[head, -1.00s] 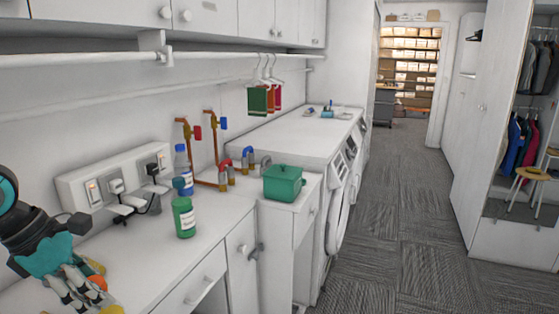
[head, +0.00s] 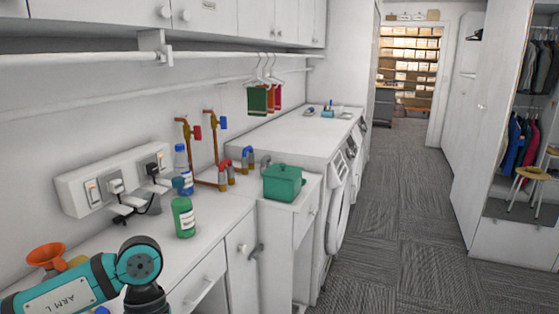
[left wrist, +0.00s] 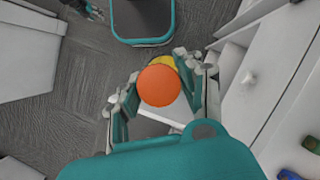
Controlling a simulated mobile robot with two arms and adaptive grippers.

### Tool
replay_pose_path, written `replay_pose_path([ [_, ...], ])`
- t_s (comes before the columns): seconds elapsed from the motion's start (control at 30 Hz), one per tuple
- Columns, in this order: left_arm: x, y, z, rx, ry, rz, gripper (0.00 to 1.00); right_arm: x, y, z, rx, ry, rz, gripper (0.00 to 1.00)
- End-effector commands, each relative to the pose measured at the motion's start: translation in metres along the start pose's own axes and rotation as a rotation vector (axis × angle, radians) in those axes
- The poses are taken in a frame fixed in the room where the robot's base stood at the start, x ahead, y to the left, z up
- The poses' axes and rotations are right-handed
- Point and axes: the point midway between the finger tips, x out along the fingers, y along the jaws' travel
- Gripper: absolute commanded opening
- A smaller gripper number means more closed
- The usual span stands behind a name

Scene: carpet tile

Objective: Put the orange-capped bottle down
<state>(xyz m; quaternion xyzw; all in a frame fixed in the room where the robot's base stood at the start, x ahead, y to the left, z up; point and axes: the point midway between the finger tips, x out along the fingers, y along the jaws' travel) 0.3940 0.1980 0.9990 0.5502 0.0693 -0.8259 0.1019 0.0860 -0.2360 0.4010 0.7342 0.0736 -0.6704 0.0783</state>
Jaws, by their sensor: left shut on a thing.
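In the left wrist view the round orange cap of the bottle (left wrist: 159,85) shows between the fingers of my left gripper (left wrist: 160,88). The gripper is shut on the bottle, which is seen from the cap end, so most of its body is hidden. Carpet floor and white drawer fronts show around it. A yellow thing (left wrist: 166,62) shows just beyond the cap; I cannot tell what it is. In the head view only my left arm shows at the lower left; its gripper and the bottle are out of that view.
On the white counter (head: 215,212) stand a green bottle (head: 184,217) and a blue bottle (head: 183,172), near sockets with plugs (head: 115,186). A green lidded pot (head: 283,182) stands farther right. An orange funnel-shaped thing (head: 45,256) shows behind my arm. The carpet aisle (head: 385,240) is clear.

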Motion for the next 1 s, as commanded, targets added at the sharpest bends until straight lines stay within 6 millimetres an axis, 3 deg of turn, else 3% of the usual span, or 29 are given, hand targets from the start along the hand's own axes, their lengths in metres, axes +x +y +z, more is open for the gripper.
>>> replay_pose_path([
  [0.27,0.018,0.004,0.008,0.222,0.004,-0.091,0.00,0.000,0.000,0.000,0.000,0.000,0.000,0.47],
  [0.8,0.018,0.005,0.007,0.232,0.007,-0.094,0.00,0.000,0.000,0.000,0.000,0.000,0.000,0.47],
  [0.87,0.018,0.005,0.007,0.230,0.006,-0.094,0.00,0.000,0.000,0.000,0.000,0.000,0.000,0.39],
  [1.0,0.019,0.004,0.008,0.229,0.003,-0.092,0.00,0.000,0.000,0.000,0.000,-0.001,0.000,0.38],
])
